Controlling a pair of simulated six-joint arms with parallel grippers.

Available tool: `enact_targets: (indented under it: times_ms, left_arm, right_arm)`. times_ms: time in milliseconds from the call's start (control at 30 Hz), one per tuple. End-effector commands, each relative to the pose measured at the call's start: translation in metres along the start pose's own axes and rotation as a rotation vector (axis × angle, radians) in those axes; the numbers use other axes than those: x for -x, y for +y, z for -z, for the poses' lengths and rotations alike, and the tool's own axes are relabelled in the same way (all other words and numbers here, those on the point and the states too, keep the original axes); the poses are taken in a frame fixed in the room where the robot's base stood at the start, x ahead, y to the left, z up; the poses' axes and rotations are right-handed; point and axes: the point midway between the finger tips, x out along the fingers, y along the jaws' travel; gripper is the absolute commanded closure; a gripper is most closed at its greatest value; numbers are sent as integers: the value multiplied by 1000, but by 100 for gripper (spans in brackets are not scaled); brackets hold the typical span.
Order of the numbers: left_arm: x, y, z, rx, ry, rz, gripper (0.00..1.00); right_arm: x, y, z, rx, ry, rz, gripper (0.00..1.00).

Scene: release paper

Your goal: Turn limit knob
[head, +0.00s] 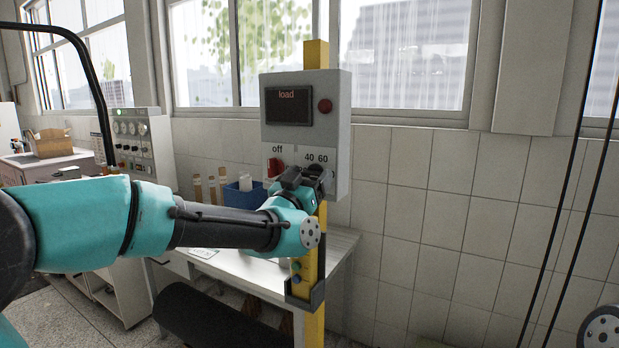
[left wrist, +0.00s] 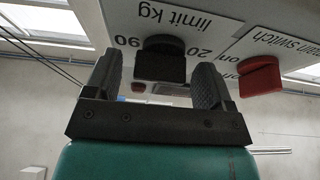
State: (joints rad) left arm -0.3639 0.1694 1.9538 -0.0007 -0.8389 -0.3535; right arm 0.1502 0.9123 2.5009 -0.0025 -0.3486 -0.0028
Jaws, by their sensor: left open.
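The grey control box (head: 340,140) is mounted on a yellow post. Its black limit knob (head: 316,168) is largely hidden behind my left gripper (head: 303,180) in the head view. In the left wrist view the picture is upside down, and the black knob (left wrist: 163,58) sits under the words "limit kg". There my left gripper (left wrist: 156,72) is open, with one finger on each side of the knob. Gaps show between knob and fingers; I cannot tell whether they touch. The knob's exact setting is unclear. My right gripper is out of view.
A red main switch (head: 273,167) is left of the knob, close to one finger in the left wrist view (left wrist: 260,77). Above are a "load" display (head: 289,105) and a red lamp (head: 325,106). A white table (head: 250,270) and blue container (head: 240,196) are below left.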

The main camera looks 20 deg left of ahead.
Motion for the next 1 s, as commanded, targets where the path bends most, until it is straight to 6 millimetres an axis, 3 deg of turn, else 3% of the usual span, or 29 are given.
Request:
enact_targets:
  times_ms: [267,800,1000]
  left_arm:
    - [-2,0,0,0,0,0,23]
    - [-1,0,0,0,0,0,73]
    - [-1,0,0,7,0,3,73]
  right_arm:
    - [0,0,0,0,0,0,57]
    - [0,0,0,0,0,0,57]
    - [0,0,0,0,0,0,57]
